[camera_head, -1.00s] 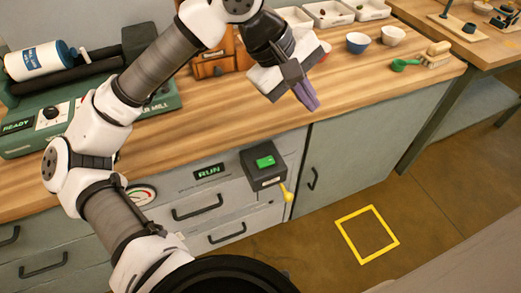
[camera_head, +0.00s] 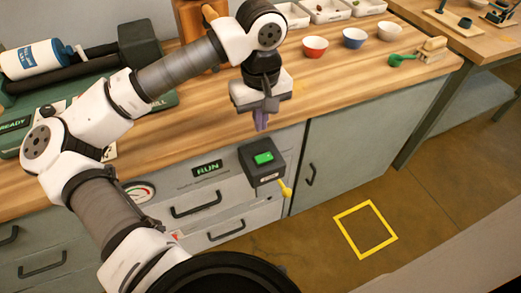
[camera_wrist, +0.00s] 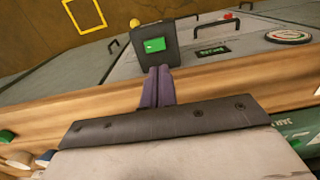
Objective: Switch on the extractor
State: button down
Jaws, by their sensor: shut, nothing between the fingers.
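The extractor's switch box (camera_head: 262,172) is a dark box on the front of the grey cabinet, with a green button (camera_head: 263,158) on its face and a yellow lever (camera_head: 286,190) at its lower right. A RUN sign (camera_head: 208,169) glows green left of it. My gripper (camera_head: 261,122) is shut and empty, pointing down over the worktop's front edge, above and apart from the box. In the wrist view the purple fingers (camera_wrist: 158,72) are together, just short of the box (camera_wrist: 156,58), whose green button (camera_wrist: 155,45) shows; the yellow knob (camera_wrist: 135,22) is beyond it.
The wooden worktop (camera_head: 340,95) carries a red bowl (camera_head: 315,47), other bowls, trays and a green mill (camera_head: 20,135) at left. Drawer handles (camera_head: 196,205) and a round gauge (camera_head: 140,193) are on the cabinet front. A yellow square (camera_head: 365,230) marks clear floor.

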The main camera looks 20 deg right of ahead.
aim_at(260, 160)
notch_tip(260, 160, down, 12)
jog(key=p, duration=0.2)
jog(key=shift+r+p, duration=0.2)
jog(key=shift+p, duration=0.15)
jog(key=shift+f, duration=0.1)
